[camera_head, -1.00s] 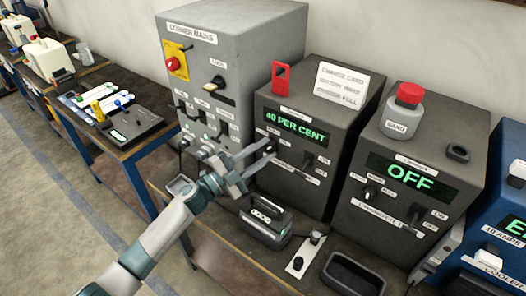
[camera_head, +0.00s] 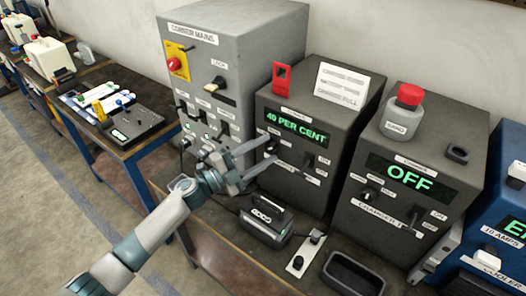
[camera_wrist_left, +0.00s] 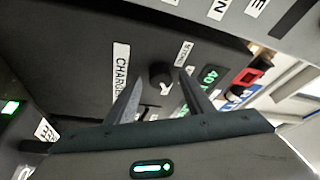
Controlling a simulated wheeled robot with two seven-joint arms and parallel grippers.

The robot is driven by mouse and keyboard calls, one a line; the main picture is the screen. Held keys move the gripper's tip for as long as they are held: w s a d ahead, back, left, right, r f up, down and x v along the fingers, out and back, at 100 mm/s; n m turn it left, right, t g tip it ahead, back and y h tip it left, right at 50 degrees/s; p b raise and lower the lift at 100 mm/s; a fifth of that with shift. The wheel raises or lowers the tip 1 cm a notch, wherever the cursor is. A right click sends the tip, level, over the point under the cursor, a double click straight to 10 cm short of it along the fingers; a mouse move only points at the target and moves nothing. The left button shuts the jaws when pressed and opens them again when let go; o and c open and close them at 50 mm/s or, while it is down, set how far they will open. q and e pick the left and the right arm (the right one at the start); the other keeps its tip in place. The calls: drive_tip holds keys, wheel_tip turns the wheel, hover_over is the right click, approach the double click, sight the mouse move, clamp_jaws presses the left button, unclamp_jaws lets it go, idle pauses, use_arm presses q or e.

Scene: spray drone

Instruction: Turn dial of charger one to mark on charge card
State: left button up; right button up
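Charger one (camera_head: 318,190) is the dark box whose green display (camera_head: 297,127) reads 40 PER CENT. Its black dial (camera_head: 271,146) sits below the display, partly behind my fingers; in the left wrist view the dial (camera_wrist_left: 160,74) shows between the two fingertips. My left gripper (camera_head: 270,150) is open, with its fingers pointing at the charger's front; it also shows in the left wrist view (camera_wrist_left: 158,84). I cannot tell whether the fingers touch the dial. The white charge card (camera_head: 341,86) stands on top of charger one; its small print is hard to read. My right gripper is out of view.
A second charger (camera_head: 405,215) reading OFF stands to the right, with a red-capped container (camera_head: 404,112) on top. The grey mains cabinet (camera_head: 228,60) is close on the left. A battery-like box (camera_head: 266,221) and an empty dark tray (camera_head: 354,274) sit on the bench in front.

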use_arm(q)
drive_tip(key=shift+a, duration=0.15)
drive_tip(key=shift+s+a, duration=0.15)
drive_tip(key=shift+a, duration=0.05)
drive_tip(key=b+v, duration=0.6)
drive_tip(key=v, duration=1)
drive_tip(key=shift+s+a, duration=0.25)
drive_tip(key=shift+s, duration=0.05)
drive_tip(key=shift+f, duration=0.1)
